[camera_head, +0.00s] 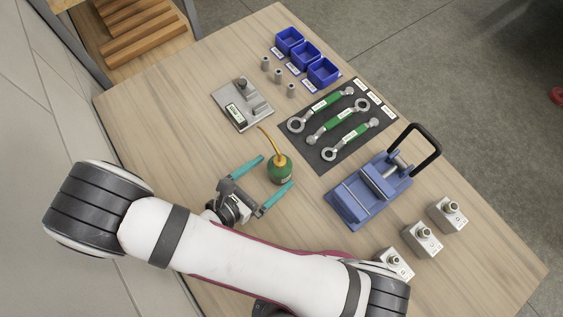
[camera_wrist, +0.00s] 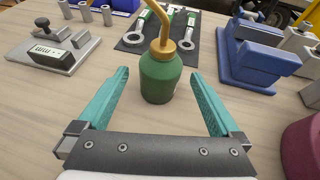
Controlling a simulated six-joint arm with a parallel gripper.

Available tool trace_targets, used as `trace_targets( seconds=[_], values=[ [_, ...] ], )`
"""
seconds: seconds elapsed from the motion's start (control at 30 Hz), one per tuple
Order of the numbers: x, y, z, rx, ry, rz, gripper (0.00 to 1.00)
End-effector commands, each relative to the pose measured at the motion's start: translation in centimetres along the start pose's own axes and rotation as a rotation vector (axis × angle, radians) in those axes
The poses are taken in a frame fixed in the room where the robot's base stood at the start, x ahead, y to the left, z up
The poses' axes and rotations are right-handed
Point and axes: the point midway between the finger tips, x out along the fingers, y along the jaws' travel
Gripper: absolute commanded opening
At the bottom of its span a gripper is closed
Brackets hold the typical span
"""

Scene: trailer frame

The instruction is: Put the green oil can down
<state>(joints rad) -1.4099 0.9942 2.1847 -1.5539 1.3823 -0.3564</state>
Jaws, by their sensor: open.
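The green oil can (camera_head: 280,172) with its brass spout stands upright on the wooden table (camera_head: 160,110). In the wrist view the oil can (camera_wrist: 160,76) stands between and slightly beyond the two teal fingers. My gripper (camera_head: 277,176) is open around the can, one finger on each side. In the wrist view there are gaps between my gripper's (camera_wrist: 158,95) fingers and the can. The can's base appears to rest on the tabletop.
A grey block fixture (camera_head: 242,104) stands behind the can. A dark mat (camera_head: 338,125) with green-handled wrenches, a blue clamp device (camera_head: 368,190), blue bins (camera_head: 305,55) and several grey blocks (camera_head: 422,238) lie beyond and right. Bare table lies left of the can.

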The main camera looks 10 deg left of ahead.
Motion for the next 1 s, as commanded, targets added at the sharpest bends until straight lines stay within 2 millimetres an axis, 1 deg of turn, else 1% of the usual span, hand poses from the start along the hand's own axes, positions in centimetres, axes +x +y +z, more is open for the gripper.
trace_targets(
  seconds=[0.03,0.1,0.47,0.57,0.63,0.67,0.73,0.77,0.8,0.87,0.9,1.0],
  values=[
    [-0.5,0.1,0.0,0.001,0.001,0.002,1.0],
    [-0.8,0.0,0.0,0.002,0.0,0.0,1.0],
    [-0.8,0.0,0.0,0.002,0.002,-0.003,1.0],
    [-1.0,-0.1,0.7,0.05,0.062,-0.058,1.0],
    [-1.8,-0.2,1.7,0.136,0.18,-0.15,1.0],
    [-2.3,-0.2,2.2,0.185,0.253,-0.195,1.0],
    [-4.2,0.4,3.8,0.343,0.475,-0.295,1.0],
    [-5.1,0.7,4.9,0.438,0.58,-0.339,1.0],
    [-5.8,0.4,6.6,0.592,0.688,-0.424,1.0],
    [-5.4,-1.5,9.2,0.844,0.745,-0.595,1.0],
    [-4.8,-3.2,10.8,1.014,0.735,-0.718,1.0],
    [-3.9,-7.3,13.6,1.382,0.666,-0.991,1.0]
  ],
)
